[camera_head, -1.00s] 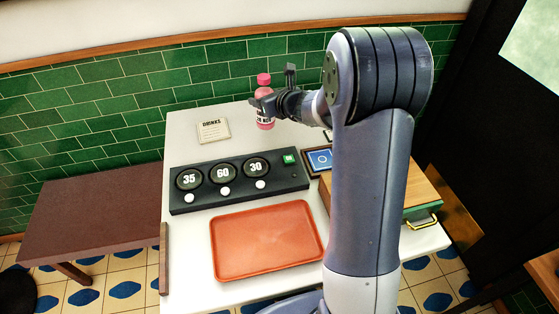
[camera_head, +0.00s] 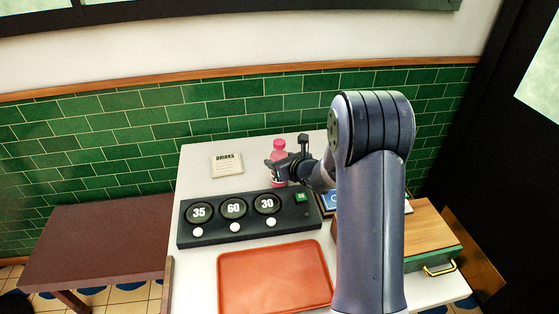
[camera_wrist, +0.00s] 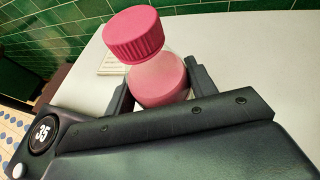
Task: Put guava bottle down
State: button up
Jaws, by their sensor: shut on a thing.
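The guava bottle (camera_head: 278,168) is pink with a pink screw cap and a dark label. My gripper (camera_head: 285,172) is shut on it, behind the black dial panel near the back of the white table (camera_head: 200,170). The bottle looks upright in the head view. In the wrist view the bottle (camera_wrist: 158,75) stands between the two dark fingers, with its lower part hidden by my gripper. I cannot tell whether its base touches the table top.
A black panel (camera_head: 215,237) with dials 35, 60 and 30 lies in front of the bottle. An orange tray (camera_head: 275,278) is nearer. A DRINKS card (camera_head: 227,164) stands left, with bare table around it. A wooden-topped box (camera_head: 425,232) is at right.

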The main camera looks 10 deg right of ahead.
jog(key=shift+f, duration=0.1)
jog(key=o, duration=1.2)
jog(key=shift+o, duration=0.2)
